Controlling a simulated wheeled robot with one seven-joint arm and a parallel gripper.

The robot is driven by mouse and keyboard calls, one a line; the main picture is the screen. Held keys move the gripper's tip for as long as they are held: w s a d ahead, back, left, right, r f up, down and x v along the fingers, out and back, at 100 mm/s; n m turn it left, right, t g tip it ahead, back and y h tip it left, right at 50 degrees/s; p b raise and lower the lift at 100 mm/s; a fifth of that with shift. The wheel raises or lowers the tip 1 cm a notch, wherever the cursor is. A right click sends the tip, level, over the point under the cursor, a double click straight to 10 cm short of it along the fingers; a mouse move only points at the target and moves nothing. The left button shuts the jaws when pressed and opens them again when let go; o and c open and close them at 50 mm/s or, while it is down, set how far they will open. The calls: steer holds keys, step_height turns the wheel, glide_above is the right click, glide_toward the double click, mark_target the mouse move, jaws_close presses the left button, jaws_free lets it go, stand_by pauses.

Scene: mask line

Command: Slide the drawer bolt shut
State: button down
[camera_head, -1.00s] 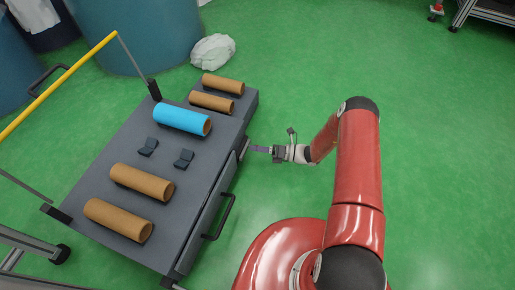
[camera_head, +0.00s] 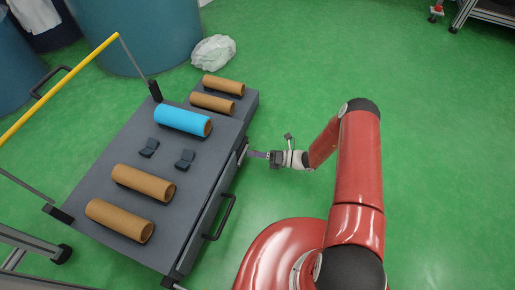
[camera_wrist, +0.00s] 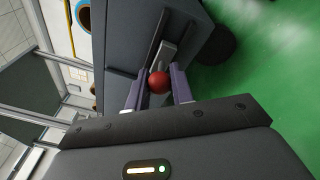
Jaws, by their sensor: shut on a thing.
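The drawer bolt shows in the wrist view as a grey metal bar (camera_wrist: 162,54) on the dark cart side, with a round red knob (camera_wrist: 159,82). My gripper (camera_wrist: 158,77) has its two purple-grey fingers on either side of the knob and is shut on it. In the head view my gripper (camera_head: 252,154) reaches from the right to the cart's side, near the drawer's upper end. The bolt is too small there to tell its position. The drawer front, with a black bar handle (camera_head: 223,215), lies along the cart's right side and looks flush.
The grey cart top (camera_head: 115,160) holds several brown rolls, one blue roll (camera_head: 183,120) and two small dark blocks. A yellow push bar (camera_head: 60,85) is at the left. A white bag (camera_head: 213,52) lies behind. Green floor is free right of the cart.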

steer(key=shift+s+a, duration=0.2)
steer(key=shift+s, duration=0.3)
steer(key=shift+s+a, duration=0.15)
steer(key=shift+s, duration=0.35)
steer(key=c, duration=1.3)
jaws_free()
steer(key=shift+o, duration=0.2)
steer(key=s+d, duration=0.1)
steer(key=d, duration=0.6)
steer(key=shift+d, duration=0.4)
steer(key=shift+s, duration=0.1)
